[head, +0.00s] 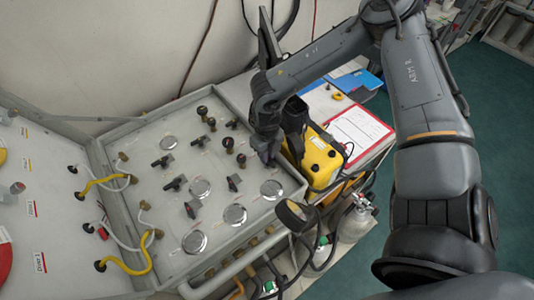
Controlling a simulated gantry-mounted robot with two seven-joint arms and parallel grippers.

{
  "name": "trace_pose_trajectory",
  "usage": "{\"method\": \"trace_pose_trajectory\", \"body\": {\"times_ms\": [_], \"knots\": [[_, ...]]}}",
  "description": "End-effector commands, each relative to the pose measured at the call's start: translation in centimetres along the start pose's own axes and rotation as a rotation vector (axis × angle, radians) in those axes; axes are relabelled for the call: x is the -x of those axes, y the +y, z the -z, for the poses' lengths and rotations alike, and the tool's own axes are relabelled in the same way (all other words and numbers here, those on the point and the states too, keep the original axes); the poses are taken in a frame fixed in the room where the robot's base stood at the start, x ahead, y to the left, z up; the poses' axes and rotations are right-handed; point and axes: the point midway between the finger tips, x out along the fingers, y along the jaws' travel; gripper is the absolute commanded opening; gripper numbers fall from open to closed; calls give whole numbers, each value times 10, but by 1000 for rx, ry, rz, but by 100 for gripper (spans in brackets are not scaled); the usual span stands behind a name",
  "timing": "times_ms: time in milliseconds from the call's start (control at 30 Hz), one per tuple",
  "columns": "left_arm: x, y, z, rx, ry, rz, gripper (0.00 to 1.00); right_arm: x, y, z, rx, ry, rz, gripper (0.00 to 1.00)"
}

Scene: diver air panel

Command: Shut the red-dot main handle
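The grey air panel (150,205) carries several black valve handles, among them one in the middle right (233,183), one at lower middle (192,208), one at left (163,161) and one at the upper right (232,124). The dots beside the handles are too small for me to tell which handle has the red one. My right gripper (266,152) is over the panel's right edge, right of the handles and apart from the middle right one. It points down, and its fingers are too dark and small to read. My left gripper is out of view.
Round gauges (235,214) and upright knobs (202,112) stand among the handles. A yellow case (322,160) and a red-edged clipboard (358,132) lie close right of my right gripper. Yellow hoses (138,262) loop over the panel's left edge.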

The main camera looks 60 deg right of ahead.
Motion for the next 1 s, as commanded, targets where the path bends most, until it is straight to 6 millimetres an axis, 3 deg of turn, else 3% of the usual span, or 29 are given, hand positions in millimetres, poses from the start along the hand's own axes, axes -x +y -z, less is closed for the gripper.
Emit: {"method": "trace_pose_trajectory", "body": {"times_ms": [33, 100, 467, 767, 1000], "knots": [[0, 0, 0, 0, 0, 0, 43, 0, 0, 0, 0, 0, 0, 11], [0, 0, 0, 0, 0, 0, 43, 0, 0, 0, 0, 0, 0, 0], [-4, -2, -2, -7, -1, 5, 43, -1, 0, 0, -22, 0, 0, 0], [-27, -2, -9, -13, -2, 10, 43, -4, -1, -1, -173, -1, -1, 0], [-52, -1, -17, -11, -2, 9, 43, -5, -2, 0, -387, 0, -1, 0]]}}
